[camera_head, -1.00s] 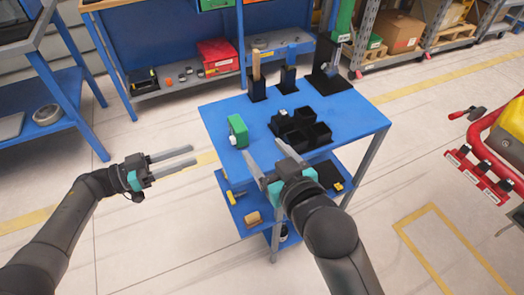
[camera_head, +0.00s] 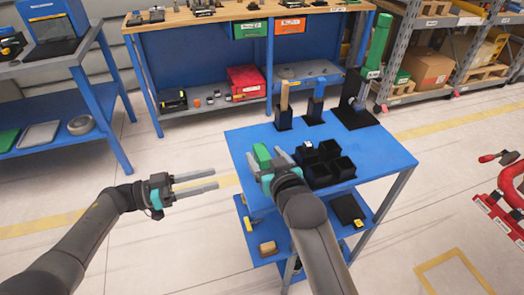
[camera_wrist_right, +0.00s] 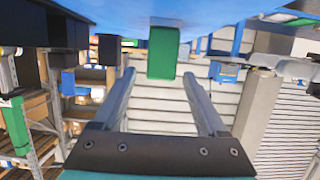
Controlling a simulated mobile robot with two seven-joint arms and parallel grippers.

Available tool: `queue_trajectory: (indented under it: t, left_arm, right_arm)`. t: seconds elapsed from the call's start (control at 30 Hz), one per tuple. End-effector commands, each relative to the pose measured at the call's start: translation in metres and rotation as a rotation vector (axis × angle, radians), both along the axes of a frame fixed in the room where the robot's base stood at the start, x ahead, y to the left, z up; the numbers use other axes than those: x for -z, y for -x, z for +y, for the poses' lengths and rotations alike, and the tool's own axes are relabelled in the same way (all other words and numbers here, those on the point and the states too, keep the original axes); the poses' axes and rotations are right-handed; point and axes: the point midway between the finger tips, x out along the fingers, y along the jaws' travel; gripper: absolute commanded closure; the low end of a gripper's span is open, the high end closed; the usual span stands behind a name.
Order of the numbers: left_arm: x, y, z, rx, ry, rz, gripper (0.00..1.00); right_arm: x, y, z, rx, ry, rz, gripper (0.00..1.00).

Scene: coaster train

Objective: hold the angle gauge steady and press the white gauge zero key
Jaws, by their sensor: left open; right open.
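The angle gauge appears to be the green block (camera_head: 262,152) standing on the blue cart top near its left edge. In the right wrist view the green block (camera_wrist_right: 163,52) shows upside down, between and beyond the two fingers. My right gripper (camera_head: 264,157) is open around the line of the block, and its fingers hide the block's lower part in the head view. I cannot tell whether they touch it. The white zero key cannot be made out. My left gripper (camera_head: 216,180) is open and empty, left of the cart and apart from the block.
Black bins (camera_head: 322,165) stand right of the block on the cart top (camera_head: 380,158). Upright holders with tools (camera_head: 284,112) line its back edge. A workbench (camera_head: 205,70) stands behind. Floor is clear between my left gripper and the cart.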

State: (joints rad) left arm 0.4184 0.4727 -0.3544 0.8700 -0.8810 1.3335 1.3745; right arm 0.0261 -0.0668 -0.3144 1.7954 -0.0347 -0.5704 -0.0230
Motion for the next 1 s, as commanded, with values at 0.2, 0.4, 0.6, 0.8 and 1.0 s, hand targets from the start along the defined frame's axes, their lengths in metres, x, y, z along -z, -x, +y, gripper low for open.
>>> queue_trajectory:
  t: [0.2, 0.4, 0.6, 0.8, 1.0]
  left_arm:
    - [0.0, 0.0, 0.0, 0.0, 0.0, 0.0, 0.5]
    - [0.0, 0.0, 0.0, 0.0, 0.0, 0.0, 0.5]
    - [0.0, 0.0, 0.0, 0.0, 0.0, 0.0, 0.5]
    - [0.0, 0.0, 0.0, 0.0, 0.0, 0.0, 0.5]
    - [0.0, 0.0, 0.0, 0.0, 0.0, 0.0, 0.5]
  right_arm:
    - [0.006, -0.019, 0.006, 0.0, 0.0, 0.0, 0.25]
    - [0.008, -0.025, 0.008, 0.0, 0.0, -0.001, 0.25]
    - [0.008, -0.025, 0.008, 0.0, 0.0, -0.001, 0.25]
    - [0.008, -0.025, 0.008, 0.0, 0.0, -0.001, 0.4]
    - [0.008, -0.025, 0.008, 0.0, 0.0, -0.001, 0.62]
